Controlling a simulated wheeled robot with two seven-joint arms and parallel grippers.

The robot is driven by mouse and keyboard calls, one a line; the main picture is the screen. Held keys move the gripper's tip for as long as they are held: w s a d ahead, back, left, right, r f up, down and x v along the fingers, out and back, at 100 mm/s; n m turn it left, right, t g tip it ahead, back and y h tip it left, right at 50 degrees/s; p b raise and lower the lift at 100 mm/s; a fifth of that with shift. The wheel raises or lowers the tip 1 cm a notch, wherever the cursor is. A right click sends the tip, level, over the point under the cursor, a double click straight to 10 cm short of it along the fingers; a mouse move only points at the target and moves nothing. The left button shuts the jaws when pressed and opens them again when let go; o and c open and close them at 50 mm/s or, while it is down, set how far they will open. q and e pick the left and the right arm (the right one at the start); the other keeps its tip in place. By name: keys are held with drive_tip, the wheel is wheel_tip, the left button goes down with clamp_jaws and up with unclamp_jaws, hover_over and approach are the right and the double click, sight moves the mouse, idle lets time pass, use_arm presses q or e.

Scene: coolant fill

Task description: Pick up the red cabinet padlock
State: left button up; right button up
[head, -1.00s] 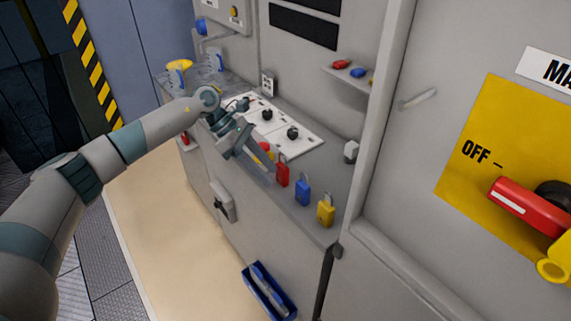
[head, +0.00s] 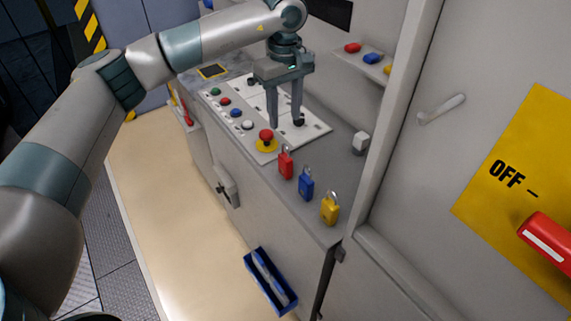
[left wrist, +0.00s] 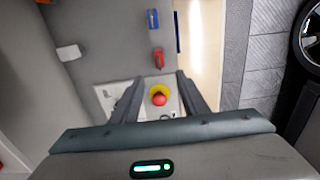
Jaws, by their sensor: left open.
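The red padlock (head: 286,163) stands on the grey cabinet ledge, first in a row with a blue padlock (head: 306,185) and a yellow padlock (head: 329,209). My left gripper (head: 286,122) is open and empty, its fingers pointing down over the white control panel, behind the red padlock and apart from it. In the left wrist view the red padlock (left wrist: 158,58) lies just beyond the fingertips (left wrist: 160,78), with the blue padlock (left wrist: 153,19) farther out. My right gripper is not in view.
A red mushroom button on a yellow base (head: 266,141) sits on the panel close to the red padlock. A small white block (head: 361,142) stands toward the cabinet wall. A shelf (head: 345,62) holds small red and blue items. A blue bin (head: 270,281) hangs on the cabinet front.

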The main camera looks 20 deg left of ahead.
sight(285, 146)
use_arm(q)
drive_tip(key=shift+f, duration=0.4)
wheel_tip(285, 146, down, 10)
drive_tip(key=b, duration=0.2)
drive_tip(key=shift+w+f+b, duration=0.1)
drive_tip(key=shift+f+b, duration=0.15)
drive_tip(key=shift+b, duration=0.1)
drive_tip(key=shift+f, duration=0.5)
drive_tip(key=shift+f+b, duration=0.3)
drive_tip(key=shift+f, duration=2.3)
drive_tip(key=shift+c, duration=0.6)
clamp_jaws()
